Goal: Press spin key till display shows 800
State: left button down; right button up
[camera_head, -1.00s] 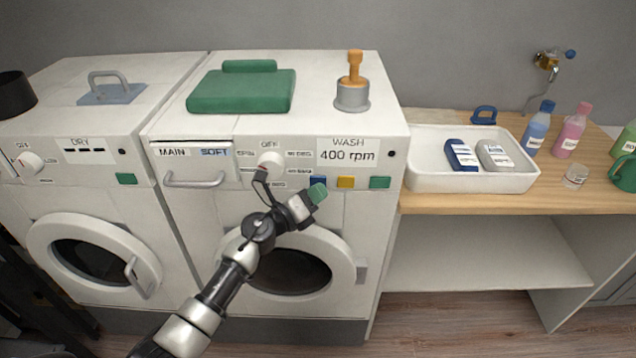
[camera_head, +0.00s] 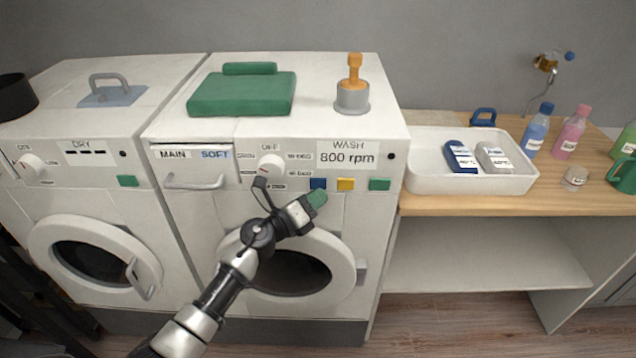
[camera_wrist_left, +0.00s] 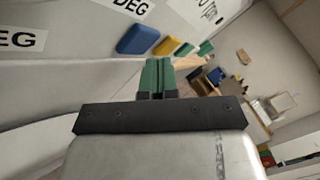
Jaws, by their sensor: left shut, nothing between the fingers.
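The washer's display (camera_head: 347,154) reads "800 rpm" under the word WASH. Below it on the panel are a blue key (camera_head: 318,184), a yellow key (camera_head: 346,184) and a green key (camera_head: 379,184). None of the keys has a readable label. My left gripper (camera_head: 317,198) has green fingertips, is shut and empty, and sits just below the blue key. In the left wrist view the shut fingers (camera_wrist_left: 157,78) stand apart from the blue key (camera_wrist_left: 138,39), with the yellow key (camera_wrist_left: 167,46) beside it. My right gripper is not in view.
A dial (camera_head: 270,165) and a drawer handle (camera_head: 194,182) are left of the keys. A dryer (camera_head: 95,200) stands at left. A wooden counter (camera_head: 480,203) with a white tray (camera_head: 420,180) is at right.

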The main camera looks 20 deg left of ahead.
pick_arm(q)
jog(key=shift+s, duration=0.15)
jog(key=s, duration=0.1)
jog(key=s+d+p, duration=0.1)
jog(key=s, duration=0.1)
jog(key=s+p, duration=0.1)
jog(key=shift+s+d, duration=0.25)
jog(key=shift+s, duration=0.1)
dwell(0.8)
jog(key=s+a+f+n+g+y, duration=0.2)
jog(key=s+f+n+y, duration=0.15)
jog(key=f+n, duration=0.45)
jog(key=s+a+f+n+g+y, duration=0.1)
jog(key=s+a+f+n+y, duration=0.3)
jog(key=f, duration=0.9)
jog(key=s+f+n+g, duration=0.2)
jog(key=s+f+n, duration=0.3)
jog(key=f, duration=0.5)
jog(key=s+f+n+g, duration=0.3)
jog(key=s+f, duration=0.3)
jog(key=s, duration=0.6)
jog(key=s+f+n+g+y, duration=0.1)
jog(key=s+f+n+g, duration=0.2)
jog(key=s, duration=0.9)
jog(key=s+f+n+g+y, duration=0.1)
jog(key=s+f+n+g, duration=0.3)
jog(key=s+f, duration=0.5)
jog(key=s+n, duration=0.2)
jog(key=s, duration=0.2)
jog(key=shift+a+f+n, duration=0.4)
